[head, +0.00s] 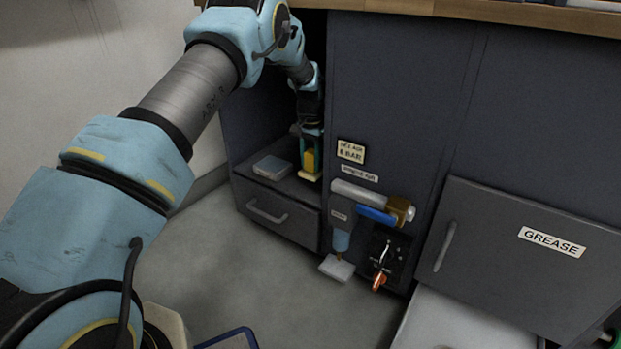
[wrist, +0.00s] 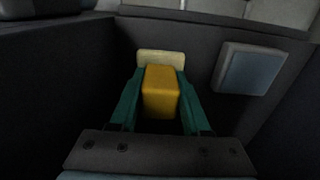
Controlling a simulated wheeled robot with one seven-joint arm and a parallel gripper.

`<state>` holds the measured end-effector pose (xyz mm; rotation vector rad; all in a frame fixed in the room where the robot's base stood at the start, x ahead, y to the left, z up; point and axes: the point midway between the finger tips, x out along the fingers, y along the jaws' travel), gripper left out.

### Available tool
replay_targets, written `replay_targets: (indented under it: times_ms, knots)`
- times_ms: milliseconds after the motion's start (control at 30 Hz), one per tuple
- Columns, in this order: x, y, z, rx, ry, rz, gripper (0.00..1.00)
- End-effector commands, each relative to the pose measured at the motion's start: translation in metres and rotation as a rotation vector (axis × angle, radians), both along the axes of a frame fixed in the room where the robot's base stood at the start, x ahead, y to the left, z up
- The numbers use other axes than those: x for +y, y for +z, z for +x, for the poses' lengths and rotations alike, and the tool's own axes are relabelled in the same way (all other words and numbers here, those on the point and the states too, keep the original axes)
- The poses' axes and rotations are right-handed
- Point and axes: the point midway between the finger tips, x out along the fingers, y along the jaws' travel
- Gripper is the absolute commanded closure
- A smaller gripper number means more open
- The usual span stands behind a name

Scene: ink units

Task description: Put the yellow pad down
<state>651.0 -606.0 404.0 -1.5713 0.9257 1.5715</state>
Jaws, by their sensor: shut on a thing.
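The yellow pad (wrist: 161,92) is between the two green fingers of my gripper (wrist: 160,98) in the wrist view, and the fingers are shut on it. A pale cream part (wrist: 160,60) shows at the pad's far end. In the head view the yellow pad (head: 310,160) and my gripper (head: 311,158) are inside an open dark cabinet bay, near its right wall and low over the shelf floor (head: 291,187). I cannot tell whether the pad touches the floor.
A grey-blue box (head: 272,168) lies on the shelf left of my gripper; it also shows in the wrist view (wrist: 250,69). A closed drawer (head: 275,212) is below. Right of the bay, an air valve with a blue handle (head: 377,214) sticks out.

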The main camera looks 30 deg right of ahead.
Motion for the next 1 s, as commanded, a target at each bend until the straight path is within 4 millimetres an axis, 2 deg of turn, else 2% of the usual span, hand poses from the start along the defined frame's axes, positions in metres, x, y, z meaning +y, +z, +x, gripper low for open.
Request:
replay_targets:
  times_ms: [267,667,700,933,1000]
  knots:
    - [0.0,-0.044,0.0,0.001,-0.001,0.002,1.0]
    - [0.0,-0.048,0.0,0.0,0.0,0.0,1.0]
    - [0.0,-0.047,0.0,0.0,0.0,0.0,0.49]
    - [0.0,-0.047,0.0,0.0,0.001,0.0,0.23]
    - [0.0,-0.048,0.0,0.0,0.001,0.0,0.23]
